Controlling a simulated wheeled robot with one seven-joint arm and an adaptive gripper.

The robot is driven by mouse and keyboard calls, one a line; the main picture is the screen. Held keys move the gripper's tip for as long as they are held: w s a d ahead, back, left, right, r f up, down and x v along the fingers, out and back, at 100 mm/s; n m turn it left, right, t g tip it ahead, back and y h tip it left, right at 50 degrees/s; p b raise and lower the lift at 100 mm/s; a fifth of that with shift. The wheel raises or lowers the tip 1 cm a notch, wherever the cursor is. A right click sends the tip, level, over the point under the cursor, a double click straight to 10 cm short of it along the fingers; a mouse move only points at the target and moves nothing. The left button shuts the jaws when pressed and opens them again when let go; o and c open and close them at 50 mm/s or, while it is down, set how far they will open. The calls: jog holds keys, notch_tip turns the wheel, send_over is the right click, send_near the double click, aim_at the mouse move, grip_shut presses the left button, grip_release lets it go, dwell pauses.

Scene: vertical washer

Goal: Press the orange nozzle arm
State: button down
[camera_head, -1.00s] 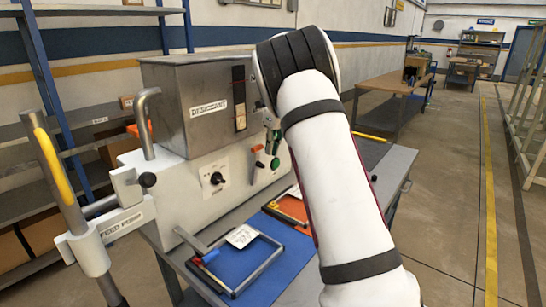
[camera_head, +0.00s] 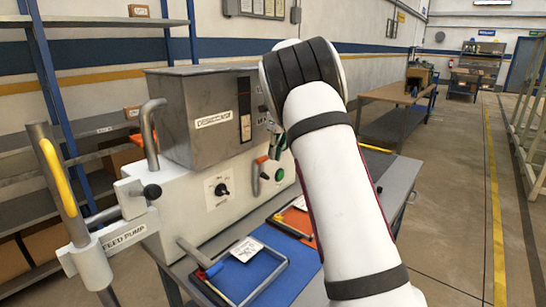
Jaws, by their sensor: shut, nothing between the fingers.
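An orange-tipped lever (camera_head: 262,160) with a grey shaft is on the white front panel of the machine, between a black knob and a green button; I take it to be the orange nozzle arm. Another orange piece (camera_head: 136,139) shows partly behind the machine's left side. My white arm reaches in from the lower right, and its dark wrist end covers the machine's right part. My gripper (camera_head: 277,143) shows only in small part below the wrist, just above and right of the orange tip. It looks shut and empty. I cannot tell whether it touches the lever.
The grey metal box (camera_head: 208,115) sits on the white machine body. A feed pump post (camera_head: 58,185) with a yellow grip stands at left. A blue tray (camera_head: 250,280) and an orange tray (camera_head: 298,222) lie on the bench in front. Open floor lies to the right.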

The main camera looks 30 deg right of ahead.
jog(key=a+v, duration=0.1)
jog(key=v, duration=0.9)
jog(key=shift+d+r, duration=0.2)
jog(key=shift+d, duration=0.3)
jog(key=shift+s, duration=0.2)
